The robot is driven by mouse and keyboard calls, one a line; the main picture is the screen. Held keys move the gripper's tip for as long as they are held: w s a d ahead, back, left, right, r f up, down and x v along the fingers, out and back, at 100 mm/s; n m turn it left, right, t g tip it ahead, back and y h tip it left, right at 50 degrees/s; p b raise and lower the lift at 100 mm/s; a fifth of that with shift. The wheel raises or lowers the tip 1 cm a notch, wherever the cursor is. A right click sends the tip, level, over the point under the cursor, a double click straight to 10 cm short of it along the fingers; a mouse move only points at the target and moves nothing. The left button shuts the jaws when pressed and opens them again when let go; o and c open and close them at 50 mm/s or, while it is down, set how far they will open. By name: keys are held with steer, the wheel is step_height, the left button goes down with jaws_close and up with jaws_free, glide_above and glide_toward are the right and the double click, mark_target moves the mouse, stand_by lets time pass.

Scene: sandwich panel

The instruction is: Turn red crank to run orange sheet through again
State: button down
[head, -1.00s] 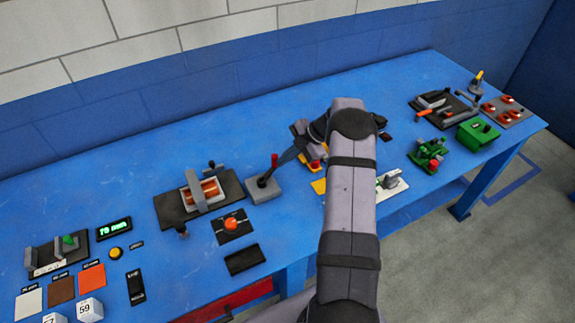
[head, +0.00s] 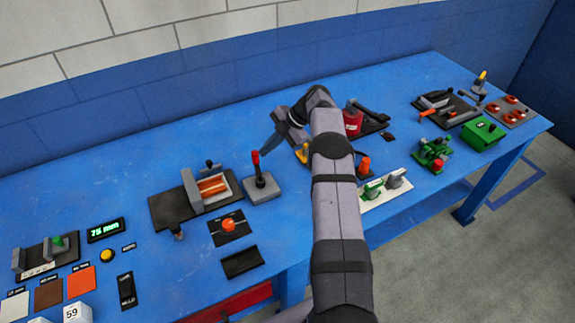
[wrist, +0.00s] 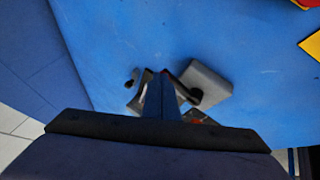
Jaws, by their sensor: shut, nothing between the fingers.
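A red-handled crank (head: 256,161) stands on a grey block (head: 264,188), just right of a dark-based machine (head: 171,208). Orange-brown strips (head: 213,187) lie inside that machine's open grey frame; I cannot tell whether they are the orange sheet. A flat orange square (head: 81,280) lies at the front left. My gripper (head: 267,148) is shut and empty, above and just right of the crank's handle, apparently clear of it. In the wrist view my gripper (wrist: 160,88) covers part of the crank, and the grey block (wrist: 210,78) shows beside it.
A green display (head: 106,230) and a yellow button (head: 107,256) sit at the left. An orange knob panel (head: 228,240) and a black tray (head: 240,261) lie in front. Red and green devices (head: 432,152) stand at the right. The table behind the machine is clear.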

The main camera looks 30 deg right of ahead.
steer(key=shift+w+a, duration=0.3)
steer(key=shift+a, duration=0.2)
steer(key=shift+w+a, duration=0.25)
steer(key=shift+a, duration=0.2)
